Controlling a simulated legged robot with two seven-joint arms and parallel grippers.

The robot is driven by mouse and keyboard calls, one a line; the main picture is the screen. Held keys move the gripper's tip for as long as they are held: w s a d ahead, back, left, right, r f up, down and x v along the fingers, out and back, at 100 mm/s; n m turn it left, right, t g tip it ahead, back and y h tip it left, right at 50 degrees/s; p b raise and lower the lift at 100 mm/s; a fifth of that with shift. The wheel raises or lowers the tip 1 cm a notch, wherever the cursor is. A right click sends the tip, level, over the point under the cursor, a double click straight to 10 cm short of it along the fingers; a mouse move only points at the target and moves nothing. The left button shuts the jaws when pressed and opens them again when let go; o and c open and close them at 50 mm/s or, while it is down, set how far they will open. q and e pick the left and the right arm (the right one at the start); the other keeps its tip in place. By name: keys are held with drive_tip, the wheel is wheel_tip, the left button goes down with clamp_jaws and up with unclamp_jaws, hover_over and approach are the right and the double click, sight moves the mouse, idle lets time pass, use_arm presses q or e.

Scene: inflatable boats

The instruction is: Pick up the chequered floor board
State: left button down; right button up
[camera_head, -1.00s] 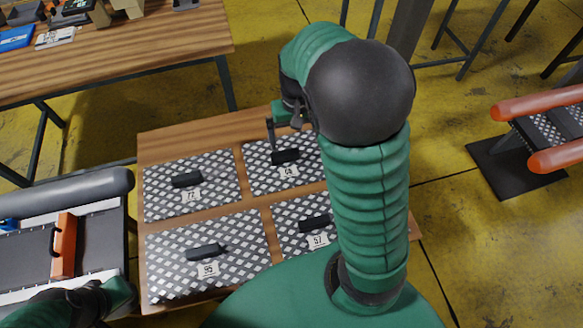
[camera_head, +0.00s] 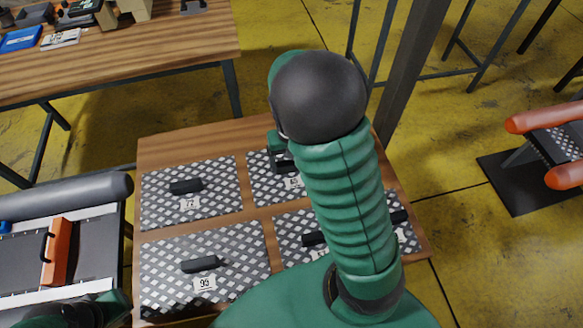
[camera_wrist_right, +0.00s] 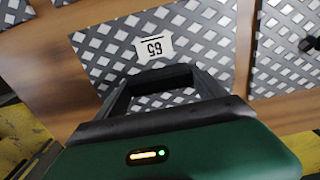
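Several chequered floor boards with black handles and number labels lie on a wooden table. The board labelled 77 (camera_head: 213,175) is back left and the one labelled 95 (camera_head: 160,277) front left. The back-middle board (camera_head: 258,187), whose label seems to read 65, is partly hidden by my right arm; it also shows in the wrist view (camera_wrist_right: 110,38). My right gripper (camera_wrist_right: 162,78) is over this board, its fingers apart around the black handle (camera_wrist_right: 160,74). Whether they touch it is unclear. Of my left arm, only green and black parts show at bottom left, no fingers.
An inflatable boat with a grey tube (camera_head: 75,188) and an orange crosspiece (camera_head: 58,252) lies left of the boards. A workbench (camera_head: 150,55) stands behind. A dark post (camera_head: 408,70) rises behind my right arm. Orange tubes (camera_head: 545,118) are at right.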

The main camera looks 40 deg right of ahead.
drive_tip(key=shift+w+a+r, duration=0.1)
drive_tip(key=shift+a, duration=0.4)
drive_tip(key=c, duration=0.5)
drive_tip(key=shift+c, duration=1.1)
drive_tip(key=shift+d, duration=0.4)
drive_tip(key=c, duration=0.7)
